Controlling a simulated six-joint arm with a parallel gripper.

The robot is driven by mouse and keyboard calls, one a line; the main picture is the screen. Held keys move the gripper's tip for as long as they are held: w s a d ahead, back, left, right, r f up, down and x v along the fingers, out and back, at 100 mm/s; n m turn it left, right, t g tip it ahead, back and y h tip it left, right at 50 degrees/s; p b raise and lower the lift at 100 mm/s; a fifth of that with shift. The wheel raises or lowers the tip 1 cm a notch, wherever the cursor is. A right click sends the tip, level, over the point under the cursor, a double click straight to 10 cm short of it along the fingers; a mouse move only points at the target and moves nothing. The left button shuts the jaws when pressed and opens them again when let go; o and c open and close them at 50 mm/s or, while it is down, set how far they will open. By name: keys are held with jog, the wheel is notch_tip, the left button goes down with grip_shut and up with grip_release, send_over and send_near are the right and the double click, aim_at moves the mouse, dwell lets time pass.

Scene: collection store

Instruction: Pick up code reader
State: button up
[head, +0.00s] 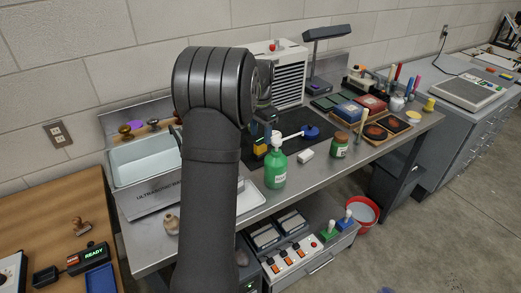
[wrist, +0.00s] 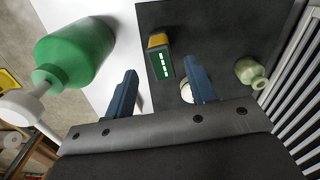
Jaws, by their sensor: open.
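A small block-like device with a yellow end and a dark green face with white marks, which looks like the code reader (wrist: 160,60), lies on a black mat (wrist: 215,30). In the head view its yellow part (head: 260,146) shows behind the green bottle. My gripper (wrist: 163,82) is open, its two blue fingers apart. In the wrist view the device is just beyond the fingertips, roughly in line with the gap, and nothing is held. In the head view my arm hides much of the bench.
A green pump bottle (wrist: 78,52) stands close on the left in the wrist view. A small pale green bottle (wrist: 250,72) is on the right, near a slatted unit (head: 290,80).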

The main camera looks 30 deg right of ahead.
aim_at(260, 149)
notch_tip(260, 149, down, 7)
jog(key=shift+w+f, duration=0.1)
jog(key=shift+f, duration=0.1)
dwell(0.3)
jog(key=shift+c, duration=0.4)
grip_shut()
